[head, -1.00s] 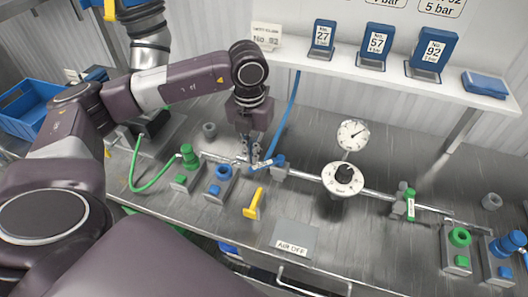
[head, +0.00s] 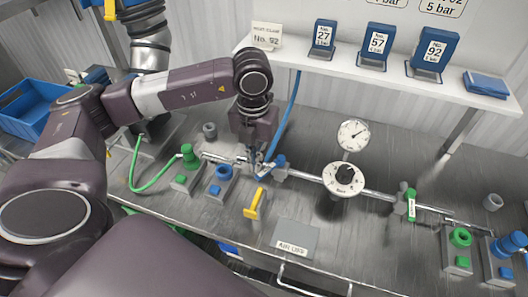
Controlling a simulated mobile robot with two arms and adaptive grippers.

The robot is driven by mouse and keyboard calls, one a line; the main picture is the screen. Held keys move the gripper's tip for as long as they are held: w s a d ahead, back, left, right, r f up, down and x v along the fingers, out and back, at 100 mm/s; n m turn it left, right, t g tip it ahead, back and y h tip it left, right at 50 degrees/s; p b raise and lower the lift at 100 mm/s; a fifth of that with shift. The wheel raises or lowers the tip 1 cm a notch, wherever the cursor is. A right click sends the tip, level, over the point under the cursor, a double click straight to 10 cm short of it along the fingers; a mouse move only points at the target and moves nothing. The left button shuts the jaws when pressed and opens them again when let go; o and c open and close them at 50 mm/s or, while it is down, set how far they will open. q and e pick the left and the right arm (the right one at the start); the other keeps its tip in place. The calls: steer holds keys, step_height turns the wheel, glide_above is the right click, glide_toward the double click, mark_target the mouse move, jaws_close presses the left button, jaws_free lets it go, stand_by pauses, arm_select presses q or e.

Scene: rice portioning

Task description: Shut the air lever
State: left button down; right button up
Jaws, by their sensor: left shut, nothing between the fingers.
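My left gripper (head: 254,166) points down at the metal pipe line on the bench, left of the dial gauge. Its fingers are shut with nothing between them. A small blue lever (head: 266,171) shows right beside the fingertips, partly hidden by them; I cannot tell whether they touch. A green lever (head: 411,205) with a pale label lies across the pipe at the right. No label I can read marks any of them as the air lever. My right gripper is out of view.
A round gauge (head: 353,135) and a regulator with a black knob (head: 344,175) stand on the pipe. A grey sign panel (head: 296,239) is at the front; its small text is unclear. A blue hose (head: 287,122) rises behind the gripper. Green and blue fittings stand on both sides.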

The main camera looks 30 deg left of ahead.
arm_select(q)
steer(key=shift+s+d+f, duration=0.3)
steer(key=shift+s+d, duration=0.25)
steer(key=shift+d, duration=0.1)
steer(key=shift+s+d, duration=0.2)
steer(key=shift+d, duration=0.8)
steer(key=p, duration=0.4)
glide_toward(263, 174)
steer(key=shift+s+a+f, duration=0.25)
steer(key=shift+s, duration=0.2)
steer(key=shift+s+f, duration=0.1)
steer(key=shift+f, duration=0.05)
